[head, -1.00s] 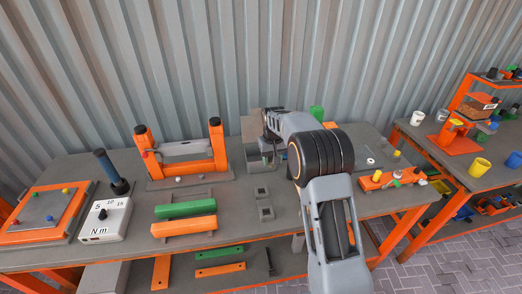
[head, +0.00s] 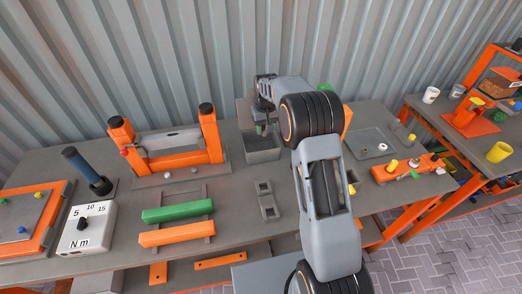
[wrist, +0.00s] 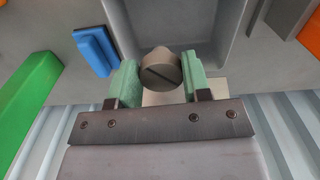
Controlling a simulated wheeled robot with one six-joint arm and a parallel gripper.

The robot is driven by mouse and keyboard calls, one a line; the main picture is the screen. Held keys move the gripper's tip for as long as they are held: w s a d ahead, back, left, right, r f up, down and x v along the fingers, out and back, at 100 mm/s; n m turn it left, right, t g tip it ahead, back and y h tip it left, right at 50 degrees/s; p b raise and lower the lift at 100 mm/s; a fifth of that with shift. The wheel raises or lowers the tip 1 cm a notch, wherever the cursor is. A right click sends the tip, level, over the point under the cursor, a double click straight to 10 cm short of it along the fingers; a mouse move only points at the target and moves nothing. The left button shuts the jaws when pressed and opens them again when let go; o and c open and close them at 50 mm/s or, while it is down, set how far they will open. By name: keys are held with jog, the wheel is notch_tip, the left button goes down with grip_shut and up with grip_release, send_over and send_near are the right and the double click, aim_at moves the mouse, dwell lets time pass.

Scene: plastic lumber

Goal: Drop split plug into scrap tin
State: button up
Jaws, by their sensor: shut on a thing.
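The split plug (wrist: 160,68) is a grey-brown round piece with a dark slot across its face. My gripper (wrist: 157,82) is shut on it between two pale green fingers in the wrist view. The scrap tin (head: 263,157) is a grey open box at the back of the bench in the head view. My gripper (head: 261,129) shows there above the tin's opening, and the plug is too small to make out. In the wrist view the tin's grey wall (wrist: 122,28) and hollow lie just beyond the plug.
A blue piece (wrist: 93,50) and a green block (wrist: 28,95) lie beside the tin in the wrist view. An orange frame (head: 165,152) stands left of the tin. A grey tray (head: 364,143) lies to the right. The corrugated wall is close behind.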

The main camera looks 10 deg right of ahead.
aim_at(265, 133)
jog(key=shift+a+f+b, duration=0.1)
jog(key=shift+f+b, duration=0.7)
jog(key=shift+f, duration=0.75)
jog(key=o, duration=1)
jog(key=shift+r, duration=0.1)
notch_tip(265, 133, up, 14)
